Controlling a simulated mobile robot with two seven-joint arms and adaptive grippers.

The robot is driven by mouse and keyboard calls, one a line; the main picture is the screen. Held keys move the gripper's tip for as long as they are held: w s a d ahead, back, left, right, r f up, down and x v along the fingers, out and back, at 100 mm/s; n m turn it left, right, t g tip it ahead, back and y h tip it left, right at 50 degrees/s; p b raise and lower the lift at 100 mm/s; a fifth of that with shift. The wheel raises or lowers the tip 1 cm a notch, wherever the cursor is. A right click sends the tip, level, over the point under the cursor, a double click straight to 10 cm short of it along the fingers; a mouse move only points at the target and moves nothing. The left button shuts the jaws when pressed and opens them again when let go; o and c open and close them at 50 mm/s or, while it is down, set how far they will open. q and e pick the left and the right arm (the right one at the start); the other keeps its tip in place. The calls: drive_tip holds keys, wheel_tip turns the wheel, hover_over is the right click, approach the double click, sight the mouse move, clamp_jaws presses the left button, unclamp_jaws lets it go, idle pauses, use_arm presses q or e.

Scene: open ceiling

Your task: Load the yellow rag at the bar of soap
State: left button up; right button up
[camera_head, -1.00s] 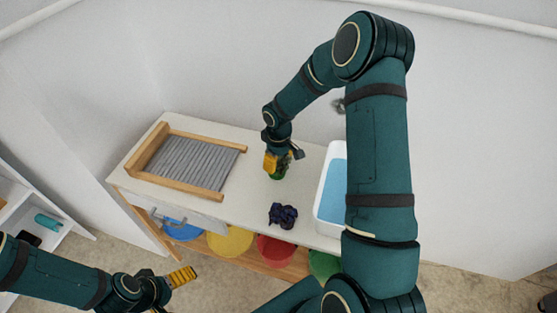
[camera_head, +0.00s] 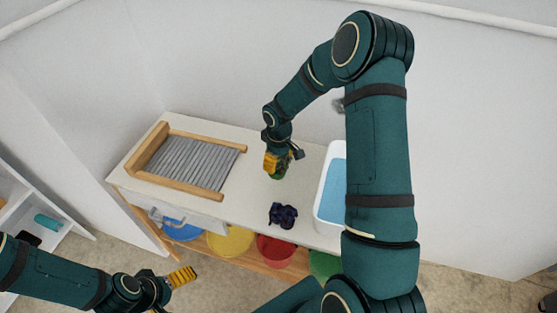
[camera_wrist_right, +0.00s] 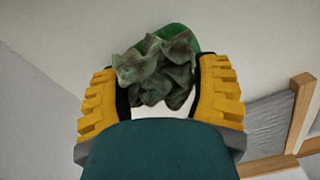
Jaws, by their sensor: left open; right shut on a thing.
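My right gripper (camera_head: 278,163) is low over the counter, its fingers closed around a crumpled grey-green rag (camera_wrist_right: 155,68). The rag looks grey-green, not yellow, in the right wrist view. A green rounded thing (camera_wrist_right: 184,38), which looks like the bar of soap, lies right behind the rag; whether they touch I cannot tell. In the head view this green patch (camera_head: 278,177) shows just under the right fingers. A dark navy crumpled cloth (camera_head: 283,214) lies on the counter nearer the front. My left gripper (camera_head: 182,278) is open and empty, over the floor at lower left.
A wooden washboard (camera_head: 190,163) lies on the counter (camera_head: 252,198) to the left. A white basin with blue water (camera_head: 332,187) is at the right. Blue, yellow, red (camera_head: 275,250) and green bowls sit on the shelf below. A white shelf unit (camera_head: 52,232) stands far left.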

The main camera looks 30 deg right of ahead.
drive_tip(key=shift+r+p, duration=2.3)
drive_tip(key=shift+r, duration=1.25)
